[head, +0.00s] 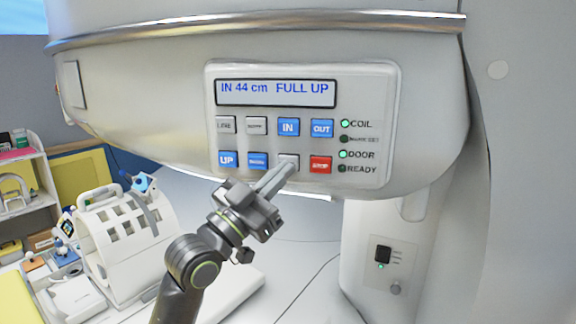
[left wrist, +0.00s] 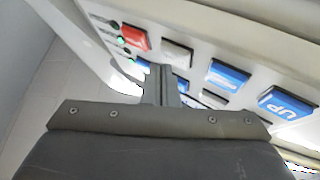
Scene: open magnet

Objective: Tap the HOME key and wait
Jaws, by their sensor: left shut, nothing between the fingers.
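The control panel (head: 385,95) is on the front of the white machine. Its display (head: 276,93) reads "IN 44 cm FULL UP". A grey key (head: 289,158), its label hidden, sits between a blue key and the red STOP key (head: 320,164) in the bottom row. It also shows in the left wrist view (left wrist: 177,54). My left gripper (head: 290,168) is shut and empty, its tips in front of the grey key's lower part. In the left wrist view the fingertips (left wrist: 162,68) are close to the panel; I cannot tell whether they touch.
The blue UP key (head: 228,159), IN key (head: 288,127) and OUT key (head: 321,128) are close by. A white slotted coil housing (head: 125,235) stands at lower left.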

